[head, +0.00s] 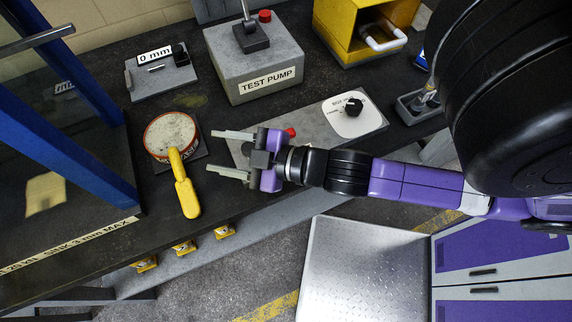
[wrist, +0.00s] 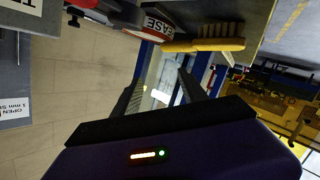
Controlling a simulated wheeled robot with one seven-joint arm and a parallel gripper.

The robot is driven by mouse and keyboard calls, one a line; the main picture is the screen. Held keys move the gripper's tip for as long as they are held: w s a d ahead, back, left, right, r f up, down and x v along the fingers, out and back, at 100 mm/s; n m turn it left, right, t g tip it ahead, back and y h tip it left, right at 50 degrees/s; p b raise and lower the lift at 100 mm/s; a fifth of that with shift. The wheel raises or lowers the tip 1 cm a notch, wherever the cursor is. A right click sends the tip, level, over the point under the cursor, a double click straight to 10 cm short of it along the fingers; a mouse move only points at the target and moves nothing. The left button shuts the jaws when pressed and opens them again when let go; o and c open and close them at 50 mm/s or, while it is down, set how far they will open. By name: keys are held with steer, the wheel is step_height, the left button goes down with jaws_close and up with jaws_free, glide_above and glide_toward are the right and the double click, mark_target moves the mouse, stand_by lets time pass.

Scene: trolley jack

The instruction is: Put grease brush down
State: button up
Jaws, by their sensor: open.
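The grease brush (head: 185,190) has a yellow handle and lies at the front edge of the grease tin (head: 170,130), its handle pointing toward the bench front. I cannot tell whether it rests on the tin's rim or beside it. In the wrist view the brush (wrist: 205,44) lies across the top, next to the red and white tin (wrist: 160,27). My gripper (head: 216,157) is open and empty, to the right of the brush and apart from it. Its two fingers point at the tin and brush. In the wrist view nothing is between the fingers (wrist: 160,78).
The grey test pump (head: 255,75) stands behind my gripper. A plate with a black knob (head: 353,106) lies to the right. A blue frame (head: 60,150) rises at the left. A small "0 mm" block (head: 160,72) sits behind the tin. The bench's front edge is close to the handle.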

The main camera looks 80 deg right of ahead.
steer(key=s+a+m+y, duration=0.1)
steer(key=s+a+m, duration=0.3)
steer(key=s+a, duration=0.4)
steer(key=s, duration=0.6)
steer(key=shift+s+r+m+g, duration=0.15)
steer(key=shift+r+m+g, duration=0.15)
steer(key=shift+m, duration=0.1)
steer(key=shift+a, duration=0.1)
steer(key=shift+o, duration=0.5)
steer(key=shift+f+b, duration=0.8)
steer(key=shift+f, duration=0.05)
steer(key=shift+r, duration=0.1)
